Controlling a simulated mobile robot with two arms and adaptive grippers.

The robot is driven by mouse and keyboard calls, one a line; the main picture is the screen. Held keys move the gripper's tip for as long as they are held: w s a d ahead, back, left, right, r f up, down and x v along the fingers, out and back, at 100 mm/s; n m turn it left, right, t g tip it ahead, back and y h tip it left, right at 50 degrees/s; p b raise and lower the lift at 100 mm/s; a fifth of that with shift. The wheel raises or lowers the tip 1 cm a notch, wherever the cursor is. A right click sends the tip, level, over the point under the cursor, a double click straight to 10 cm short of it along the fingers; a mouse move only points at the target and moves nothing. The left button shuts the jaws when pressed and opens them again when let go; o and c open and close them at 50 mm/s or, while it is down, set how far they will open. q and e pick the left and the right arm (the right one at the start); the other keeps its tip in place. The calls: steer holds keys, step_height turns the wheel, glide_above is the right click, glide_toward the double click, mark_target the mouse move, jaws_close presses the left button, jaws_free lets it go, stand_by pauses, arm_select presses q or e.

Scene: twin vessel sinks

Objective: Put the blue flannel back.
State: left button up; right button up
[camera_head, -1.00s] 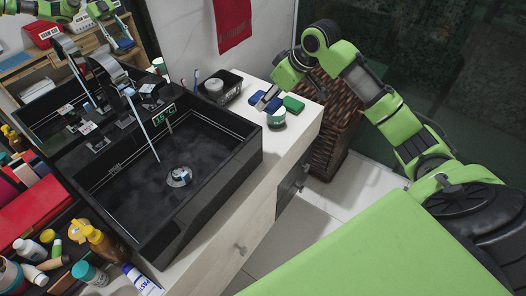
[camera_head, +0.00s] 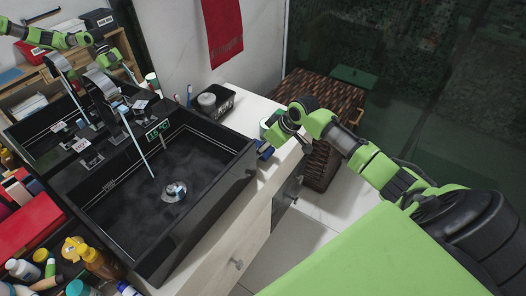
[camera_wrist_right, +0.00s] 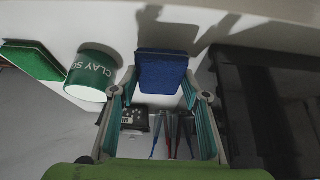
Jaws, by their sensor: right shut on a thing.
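The blue flannel (camera_wrist_right: 161,70), a folded blue cloth, sits between the fingers of my right gripper (camera_wrist_right: 160,84) in the right wrist view. My right gripper is shut on it. In the head view the blue flannel (camera_head: 264,150) shows small below my right gripper (camera_head: 273,143), by the right corner of the sink and near the counter's front edge. I cannot tell whether the flannel touches the counter. My left gripper is not directly in view; a green arm shows only in the mirror at upper left.
A green-and-white tub (camera_wrist_right: 93,75) and a green cloth (camera_wrist_right: 34,60) lie beside the gripper on the white counter (camera_head: 241,104). The black vessel sink (camera_head: 215,185) is close on the left. A black tray (camera_head: 216,100) stands behind. A wicker basket (camera_head: 325,100) stands right.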

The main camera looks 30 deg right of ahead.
steer(key=shift+f, duration=1.3)
steer(key=shift+f, duration=0.1)
steer(key=o, duration=1)
steer(key=shift+r, duration=0.25)
steer(key=v, duration=1.2)
steer(key=shift+f, duration=0.1)
